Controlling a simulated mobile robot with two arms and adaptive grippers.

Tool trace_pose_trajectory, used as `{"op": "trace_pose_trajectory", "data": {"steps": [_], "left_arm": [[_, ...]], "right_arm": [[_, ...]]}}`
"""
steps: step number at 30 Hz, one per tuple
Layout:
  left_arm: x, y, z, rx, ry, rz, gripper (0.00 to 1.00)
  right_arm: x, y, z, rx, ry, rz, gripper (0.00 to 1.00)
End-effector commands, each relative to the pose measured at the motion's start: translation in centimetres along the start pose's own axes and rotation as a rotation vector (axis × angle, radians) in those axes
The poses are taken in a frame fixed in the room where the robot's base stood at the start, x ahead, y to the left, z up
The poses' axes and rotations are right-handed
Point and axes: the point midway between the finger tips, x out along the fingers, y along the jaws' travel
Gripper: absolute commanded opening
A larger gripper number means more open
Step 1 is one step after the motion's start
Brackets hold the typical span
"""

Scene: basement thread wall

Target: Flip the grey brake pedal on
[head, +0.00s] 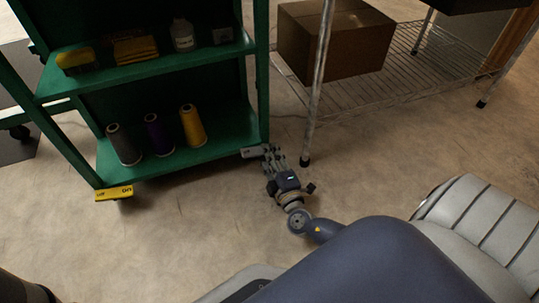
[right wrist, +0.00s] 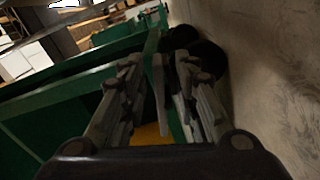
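The green cart (head: 172,157) stands at the left in the head view. The grey brake pedal (head: 254,152) sticks out at the foot of its right corner, low over the floor. My right gripper (head: 272,154) is down near the floor, its fingertips beside the right end of this pedal; I cannot tell whether they touch it. In the right wrist view the fingers (right wrist: 150,90) are spread apart, with the cart's green frame beyond them. The pedal cannot be made out surely there. My left gripper is not in view.
A yellow brake pedal (head: 114,193) is at the cart's left corner. Thread cones (head: 157,135) stand on the lower shelf. A wire rack (head: 350,108) with a cardboard box (head: 336,40) is at the right, its leg (head: 312,120) close to my right gripper. Open floor lies in front.

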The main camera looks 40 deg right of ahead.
Motion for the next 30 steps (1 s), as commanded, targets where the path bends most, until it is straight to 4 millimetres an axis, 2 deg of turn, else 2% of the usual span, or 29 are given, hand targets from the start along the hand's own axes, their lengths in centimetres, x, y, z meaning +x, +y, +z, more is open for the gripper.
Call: {"op": "trace_pose_trajectory", "data": {"steps": [5,9,14,22,27,30], "left_arm": [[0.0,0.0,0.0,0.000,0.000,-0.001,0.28],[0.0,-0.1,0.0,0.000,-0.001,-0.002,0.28],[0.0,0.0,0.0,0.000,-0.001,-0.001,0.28],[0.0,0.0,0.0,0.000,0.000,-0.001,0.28],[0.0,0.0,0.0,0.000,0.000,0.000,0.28],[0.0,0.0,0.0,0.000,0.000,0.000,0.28]], "right_arm": [[0.0,0.1,0.0,-0.001,0.000,0.001,0.28],[-0.8,0.0,0.0,-0.002,0.000,0.000,0.28],[-3.6,-0.1,0.0,-0.002,0.001,-0.002,0.28],[-9.3,-0.1,0.0,-0.001,0.001,-0.002,0.28],[-11.4,0.0,0.0,-0.001,0.000,-0.001,0.28],[-11.9,0.0,0.0,-0.001,0.001,0.000,0.28]]}}
